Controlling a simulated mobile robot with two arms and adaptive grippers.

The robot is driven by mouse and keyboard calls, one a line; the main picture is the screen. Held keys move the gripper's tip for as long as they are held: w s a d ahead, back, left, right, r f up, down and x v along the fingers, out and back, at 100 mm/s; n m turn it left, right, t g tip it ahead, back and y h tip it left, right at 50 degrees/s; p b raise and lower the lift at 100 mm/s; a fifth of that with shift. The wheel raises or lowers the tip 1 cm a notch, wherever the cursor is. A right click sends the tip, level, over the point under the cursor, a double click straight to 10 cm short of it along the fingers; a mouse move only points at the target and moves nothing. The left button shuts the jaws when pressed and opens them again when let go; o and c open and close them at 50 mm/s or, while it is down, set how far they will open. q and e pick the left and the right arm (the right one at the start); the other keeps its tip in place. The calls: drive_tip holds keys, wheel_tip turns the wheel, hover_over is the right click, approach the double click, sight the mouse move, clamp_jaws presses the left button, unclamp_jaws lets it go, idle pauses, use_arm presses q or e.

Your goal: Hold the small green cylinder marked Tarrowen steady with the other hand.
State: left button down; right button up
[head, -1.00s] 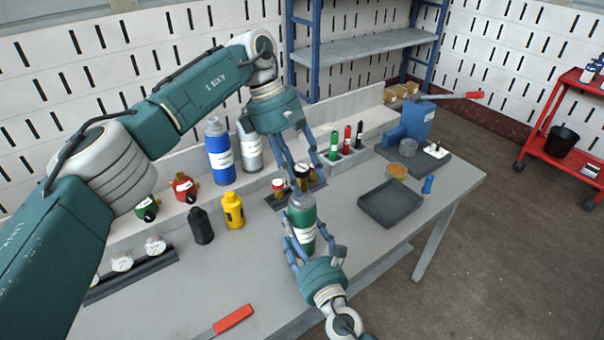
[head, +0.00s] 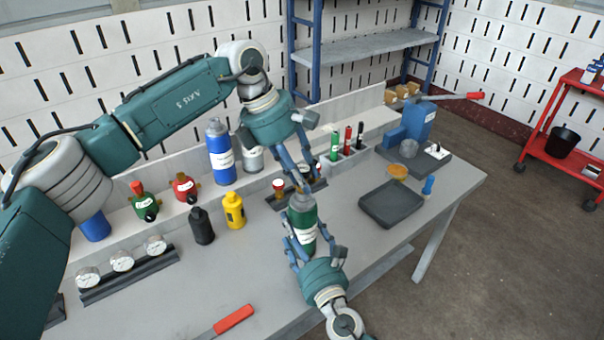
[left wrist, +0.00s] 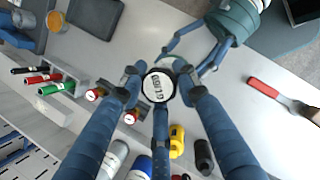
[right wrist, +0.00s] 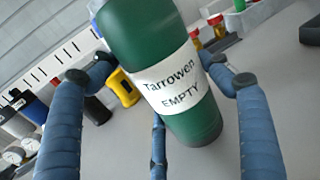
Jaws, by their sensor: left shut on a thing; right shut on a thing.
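The green cylinder (head: 303,222) has a grey top and a white label reading "Tarrowen EMPTY" in the right wrist view (right wrist: 175,85). My right gripper (head: 312,240) is shut around it from the front of the bench. Whether its base touches the bench is hidden. My left gripper (head: 308,178) is just above and behind the cylinder's top, pointing down. In the left wrist view it is shut on a round black-rimmed piece with a white lettered face (left wrist: 158,87).
A small rack with red-topped fittings (head: 279,184) stands behind the cylinder. A yellow bottle (head: 234,211) and a black bottle (head: 201,226) stand left, with gauges (head: 122,260) farther left. A dark tray (head: 391,205) lies right. A red-handled tool (head: 234,319) lies in front.

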use_arm(q)
drive_tip(key=shift+s+d, duration=0.2)
drive_tip(key=n+t, duration=0.1)
drive_tip(key=n, duration=0.3)
drive_tip(key=shift+n+t+y, duration=0.3)
drive_tip(key=shift+n+t, duration=0.3)
drive_tip(key=shift+n, duration=0.4)
drive_tip(key=shift+d, duration=0.1)
drive_tip(key=shift+n, duration=0.6)
drive_tip(key=n, duration=0.2)
drive_tip(key=n+t+y, duration=0.1)
drive_tip(key=n, duration=0.1)
drive_tip(key=shift+n+t+y, duration=0.3)
drive_tip(key=shift+n, duration=0.1)
drive_tip(key=shift+w+r, duration=0.1)
drive_tip(key=shift+n+y, duration=0.4)
drive_tip(key=shift+n, duration=0.5)
drive_tip(key=n, duration=0.2)
drive_tip(key=n+y, duration=0.1)
drive_tip(key=n, duration=0.1)
drive_tip(key=shift+w+t+y, duration=0.1)
drive_tip(key=shift+t+y, duration=0.2)
